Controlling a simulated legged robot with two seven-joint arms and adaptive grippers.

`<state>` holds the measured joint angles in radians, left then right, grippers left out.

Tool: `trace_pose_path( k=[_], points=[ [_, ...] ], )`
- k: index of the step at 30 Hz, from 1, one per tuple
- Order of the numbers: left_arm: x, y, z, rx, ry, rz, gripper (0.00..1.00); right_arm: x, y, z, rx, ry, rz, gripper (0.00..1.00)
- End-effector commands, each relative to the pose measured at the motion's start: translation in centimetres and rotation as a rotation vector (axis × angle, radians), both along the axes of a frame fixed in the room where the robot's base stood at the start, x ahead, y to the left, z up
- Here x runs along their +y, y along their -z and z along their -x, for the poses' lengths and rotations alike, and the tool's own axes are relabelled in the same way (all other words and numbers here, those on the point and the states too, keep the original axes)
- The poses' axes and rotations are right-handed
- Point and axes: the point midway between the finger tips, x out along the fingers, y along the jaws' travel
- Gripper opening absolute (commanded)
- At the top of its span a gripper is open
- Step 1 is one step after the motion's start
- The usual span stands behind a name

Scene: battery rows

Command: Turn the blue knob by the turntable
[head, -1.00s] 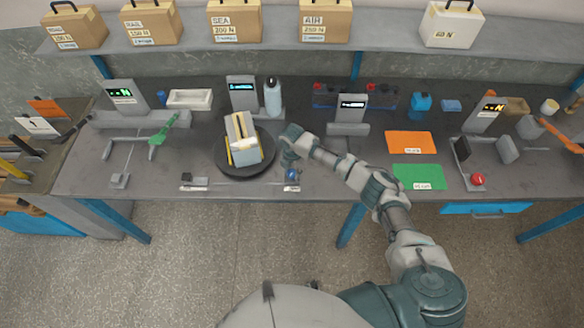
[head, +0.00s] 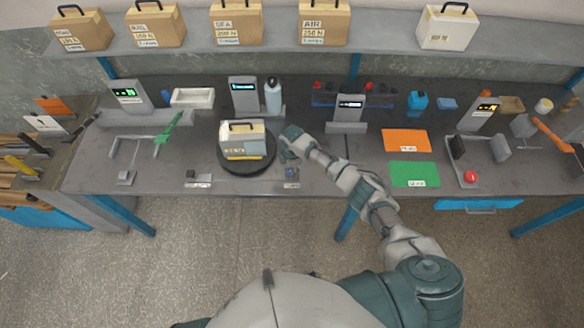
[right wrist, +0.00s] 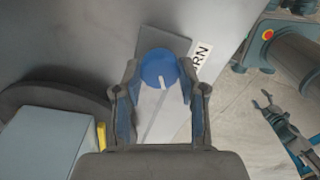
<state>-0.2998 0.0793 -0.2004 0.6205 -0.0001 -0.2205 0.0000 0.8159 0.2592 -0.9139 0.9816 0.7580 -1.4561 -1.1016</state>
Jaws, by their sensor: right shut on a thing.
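The blue knob (right wrist: 158,68) has a white pointer mark and sits between the finger pads of my right gripper (right wrist: 163,95), which is shut on it. In the head view the right gripper (head: 289,158) is at the bench's front edge, just right of the turntable, and the knob (head: 291,172) is partly hidden there. The dark round turntable (head: 232,168) carries a grey-blue case (head: 242,140) with a handle and a yellow strip. Part of what looks like my left gripper (right wrist: 272,108) shows at the right of the wrist view; its opening is unclear.
An orange mat (head: 407,138) and a green mat (head: 414,170) lie to the right. A red button (head: 470,176) is farther right. Labelled boxes stand on the shelf (head: 380,42). The bench between gripper and mats is clear.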

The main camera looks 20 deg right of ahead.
Motion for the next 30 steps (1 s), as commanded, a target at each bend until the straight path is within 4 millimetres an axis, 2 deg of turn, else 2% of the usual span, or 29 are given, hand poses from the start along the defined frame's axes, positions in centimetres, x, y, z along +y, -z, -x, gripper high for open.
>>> trace_pose_path(
  k=[12, 13, 15, 25, 30],
  points=[
    [0.0, 0.0, 0.0, -0.001, 0.0, 0.0, 0.7, 0.1, -0.1, -0.1, -0.004, 0.004, -0.002, 0.06],
    [0.0, 0.0, 0.0, -0.001, 0.0, 0.0, 0.7, 0.1, -0.1, -0.1, -0.004, 0.004, -0.002, 0.48],
    [0.0, 0.0, 0.0, -0.001, 0.0, 0.0, 0.7, 0.1, -0.1, -0.1, -0.003, 0.004, -0.001, 0.66],
    [0.3, 0.0, 0.2, 0.0, 0.0, -0.004, 0.7, 0.1, -0.2, 0.0, -0.003, 0.004, -0.002, 0.66],
    [0.2, 0.0, 0.1, 0.0, 0.0, -0.002, 0.7, 0.1, -2.3, -0.2, -0.006, 0.002, -0.002, 0.66]
  ],
)
